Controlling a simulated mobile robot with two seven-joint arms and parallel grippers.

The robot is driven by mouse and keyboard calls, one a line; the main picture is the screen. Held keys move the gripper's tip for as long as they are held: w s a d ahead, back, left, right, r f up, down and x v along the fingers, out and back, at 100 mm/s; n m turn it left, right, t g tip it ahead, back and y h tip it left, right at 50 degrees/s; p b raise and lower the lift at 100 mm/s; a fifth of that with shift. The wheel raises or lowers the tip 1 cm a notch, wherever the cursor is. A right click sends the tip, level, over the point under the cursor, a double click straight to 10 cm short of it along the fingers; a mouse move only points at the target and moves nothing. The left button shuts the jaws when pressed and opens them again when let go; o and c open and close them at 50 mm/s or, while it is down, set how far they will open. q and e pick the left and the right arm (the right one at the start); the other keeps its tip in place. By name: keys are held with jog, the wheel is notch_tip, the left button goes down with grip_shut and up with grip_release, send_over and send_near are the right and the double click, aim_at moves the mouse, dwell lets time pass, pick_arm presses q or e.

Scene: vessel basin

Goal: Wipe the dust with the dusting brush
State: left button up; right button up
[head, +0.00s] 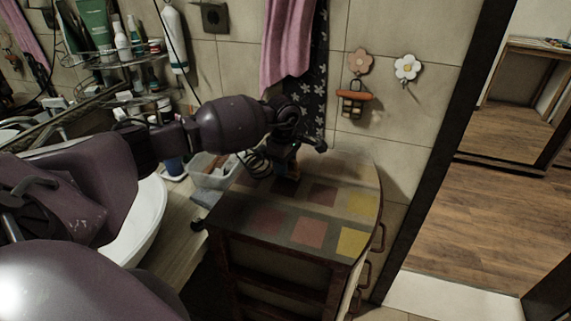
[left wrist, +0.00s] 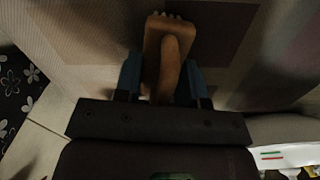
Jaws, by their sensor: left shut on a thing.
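My left gripper (head: 286,168) is low over the back left part of the cabinet top (head: 285,213). In the left wrist view its blue fingers (left wrist: 165,82) are shut on a wooden dusting brush (left wrist: 168,45) with pale bristles at its far end. The bristle end points at the cabinet top, but I cannot tell whether it touches. In the head view the brush is mostly hidden by the gripper. The top has red, brown and yellow squares. I cannot make out dust on it for certain. My right gripper is not in view.
A pink towel (head: 287,40) and a dark flowered cloth (head: 312,90) hang behind the gripper. Flower hooks (head: 407,67) and an orange-brown holder (head: 353,98) are on the tiled wall. A clear bin (head: 212,178) and a white basin (head: 147,215) stand left. The cabinet's front right is clear.

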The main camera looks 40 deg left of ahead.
pick_arm(q)
jog(key=shift+s+d+r+p, duration=0.1)
jog(key=shift+s+r+p, duration=0.1)
jog(key=shift+r, duration=0.4)
jog(key=shift+s+r+p, duration=0.2)
jog(key=shift+r, duration=0.35)
jog(key=shift+w+r+p, duration=0.2)
jog(key=shift+r+p, duration=0.1)
jog(key=shift+r, duration=0.35)
jog(key=shift+r+p, duration=0.35)
jog(key=shift+r, duration=0.45)
notch_tip(320, 180, up, 2)
jog(key=shift+r+p, duration=0.1)
jog(key=shift+p, duration=0.4)
jog(key=shift+r, duration=0.35)
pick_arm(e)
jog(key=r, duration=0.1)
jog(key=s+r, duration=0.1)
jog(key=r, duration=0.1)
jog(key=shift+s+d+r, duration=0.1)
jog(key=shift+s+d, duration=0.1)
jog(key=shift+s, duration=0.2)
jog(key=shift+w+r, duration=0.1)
